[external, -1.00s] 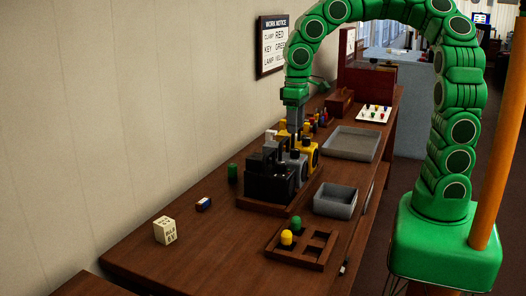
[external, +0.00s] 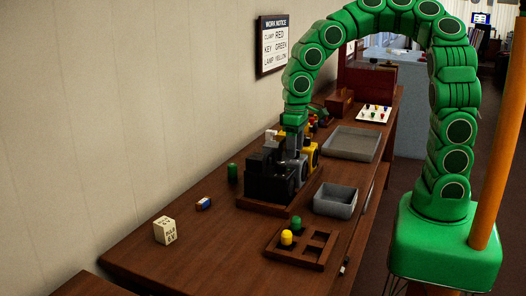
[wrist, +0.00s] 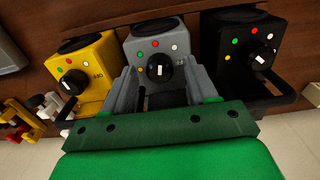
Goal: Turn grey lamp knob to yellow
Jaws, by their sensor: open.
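The grey lamp (wrist: 150,38) stands between a yellow unit and a black unit in the wrist view. Its black knob (wrist: 158,66) has a white pointer mark, roughly upright in the picture. Green, red, white and yellow dots surround the knob, with yellow at its left. My gripper (wrist: 160,78) is open, with one grey finger on each side of the knob. I cannot tell whether the fingers touch it. In the external view my gripper (external: 292,145) is down over the row of units, and the grey lamp (external: 302,169) is partly hidden.
The yellow unit (wrist: 88,68) and black unit (wrist: 240,50) stand close on either side, with dark handles beside them. In the external view a grey bin (external: 335,201) and a wooden compartment tray (external: 301,249) are nearby.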

